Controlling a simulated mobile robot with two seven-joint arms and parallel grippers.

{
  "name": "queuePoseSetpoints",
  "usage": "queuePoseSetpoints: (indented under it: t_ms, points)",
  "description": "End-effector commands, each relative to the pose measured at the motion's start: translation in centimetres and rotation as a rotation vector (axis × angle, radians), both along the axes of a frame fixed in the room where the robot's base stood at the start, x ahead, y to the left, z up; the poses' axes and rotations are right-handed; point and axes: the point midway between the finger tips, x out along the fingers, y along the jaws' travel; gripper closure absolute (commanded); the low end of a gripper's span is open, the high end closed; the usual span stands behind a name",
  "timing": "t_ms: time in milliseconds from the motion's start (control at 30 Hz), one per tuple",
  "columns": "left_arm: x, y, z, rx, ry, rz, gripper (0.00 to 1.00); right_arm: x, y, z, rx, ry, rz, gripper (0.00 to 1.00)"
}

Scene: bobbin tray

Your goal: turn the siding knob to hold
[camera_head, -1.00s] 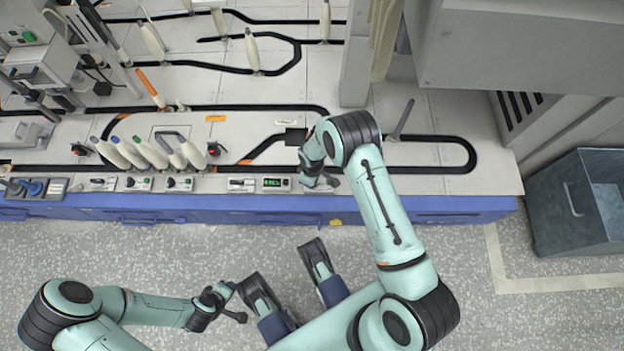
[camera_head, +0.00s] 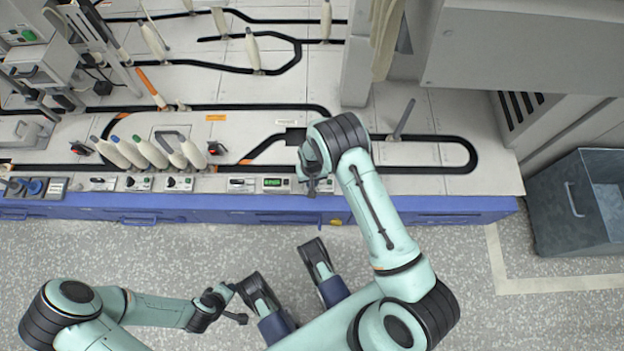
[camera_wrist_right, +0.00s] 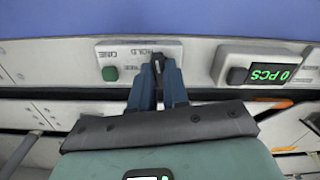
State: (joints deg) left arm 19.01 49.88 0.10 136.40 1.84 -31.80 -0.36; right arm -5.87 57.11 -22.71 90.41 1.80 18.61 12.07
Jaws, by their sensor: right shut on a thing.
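The siding knob (camera_wrist_right: 157,61) is a small dark knob on a pale control plate (camera_wrist_right: 123,59) that carries a green button (camera_wrist_right: 109,74) and small lettering, with HOLD legible near the knob. My right gripper (camera_wrist_right: 158,73) is shut on the knob, one blue finger on each side of it. The fingers hide most of the knob, and I cannot tell which mark it points to. In the head view my right gripper (camera_head: 311,188) covers that plate at the front edge of the bench. My left gripper (camera_head: 240,302) hangs in front of the bench, open and empty.
A counter with a green display (camera_wrist_right: 268,75) reading 0 PCS is beside the plate. Several bobbins (camera_head: 145,152) stand on the bench left of my right arm. A post (camera_head: 404,119) leans behind it. A grey bin (camera_head: 590,205) stands on the floor at right.

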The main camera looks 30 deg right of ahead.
Motion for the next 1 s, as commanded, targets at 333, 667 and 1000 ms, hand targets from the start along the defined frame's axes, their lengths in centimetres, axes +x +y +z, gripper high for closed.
queuePoseSetpoints:
  t_ms: [333,667,1000]
  points:
    - [-0.01,-0.01,-0.01,0.0,0.0,0.0,0.57,0.01,0.04,-0.02,-0.001,0.0,-0.169,1.0]
    - [0.01,0.0,-0.01,0.0,0.0,0.0,0.57,0.02,0.03,-0.02,0.0,0.0,-0.212,1.0]
    - [0.01,0.0,-0.01,0.0,0.0,0.0,0.57,0.01,0.04,-0.02,0.0,0.0,-0.213,0.72]
